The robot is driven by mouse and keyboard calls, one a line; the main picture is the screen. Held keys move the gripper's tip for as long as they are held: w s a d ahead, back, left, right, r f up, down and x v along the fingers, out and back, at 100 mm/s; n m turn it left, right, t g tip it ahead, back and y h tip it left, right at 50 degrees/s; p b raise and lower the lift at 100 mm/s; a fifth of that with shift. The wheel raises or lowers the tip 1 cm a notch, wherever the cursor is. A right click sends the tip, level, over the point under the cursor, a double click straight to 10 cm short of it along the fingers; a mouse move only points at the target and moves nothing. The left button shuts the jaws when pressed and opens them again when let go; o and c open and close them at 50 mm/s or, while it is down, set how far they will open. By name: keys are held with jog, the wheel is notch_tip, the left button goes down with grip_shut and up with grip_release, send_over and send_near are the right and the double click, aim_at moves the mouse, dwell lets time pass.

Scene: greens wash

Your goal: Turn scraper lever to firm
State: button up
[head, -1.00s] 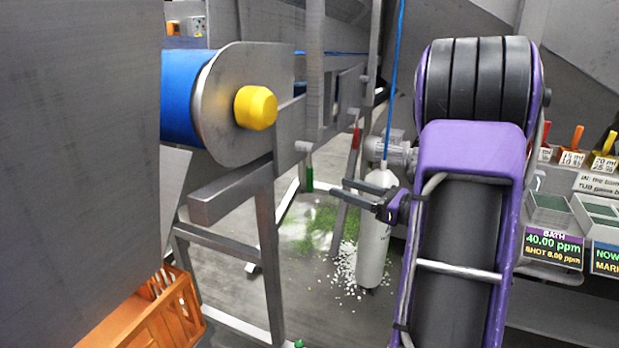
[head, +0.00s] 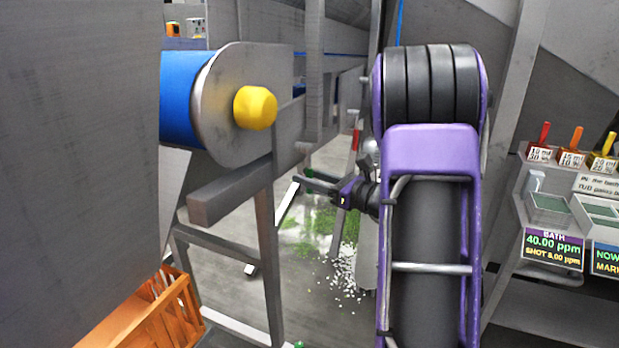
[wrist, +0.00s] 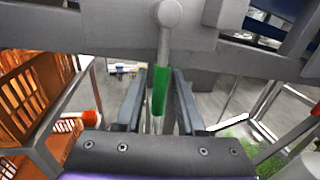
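The scraper lever (wrist: 160,60) hangs down from a round grey pivot on a grey metal beam in the wrist view, with a green grip (wrist: 160,92) at its lower end. My gripper (wrist: 157,82) is open, with one finger on each side of the green grip and gaps visible on both sides. In the head view my gripper (head: 301,180) points left below the conveyor frame, at the lever's place. The lever is mostly hidden there by the fingers. I see no "firm" mark.
A conveyor with a blue belt (head: 182,100) and yellow end cap (head: 256,108) stands left of my arm. A red-handled part (head: 355,136) is close by on the right. Orange crates (head: 150,315) sit lower left. Dosing panels (head: 553,248) are at right.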

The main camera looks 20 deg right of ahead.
grip_shut()
dwell(1.2)
